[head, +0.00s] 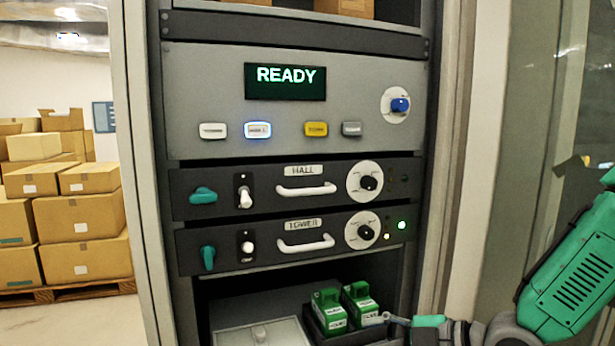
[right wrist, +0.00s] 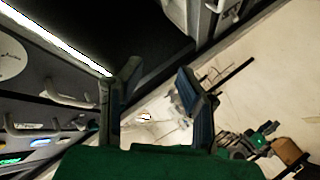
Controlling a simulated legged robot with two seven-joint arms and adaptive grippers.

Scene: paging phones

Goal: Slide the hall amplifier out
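The hall amplifier (head: 275,207) is a dark rack unit labelled HALL, seated above the matching TOWER amplifier (head: 276,262). Its white handle (head: 306,190) is free of any gripper. Its teal latch (head: 203,196) lies sideways, while the tower's teal latch (head: 208,258) stands upright. The hall switch lever (head: 245,198) points down. Its two small lamps look dark. My right gripper is low at the right of the rack in the head view, right of the green boxes; the right wrist view shows its fingers (right wrist: 157,78) apart and empty. My left gripper is out of view.
The panel above shows READY (head: 286,76), with a blue-lit button (head: 257,130) and a blue knob (head: 400,105). Green boxes (head: 329,312) stand in a dark tray below the tower amplifier. Cardboard boxes (head: 82,216) are stacked on a pallet at the left.

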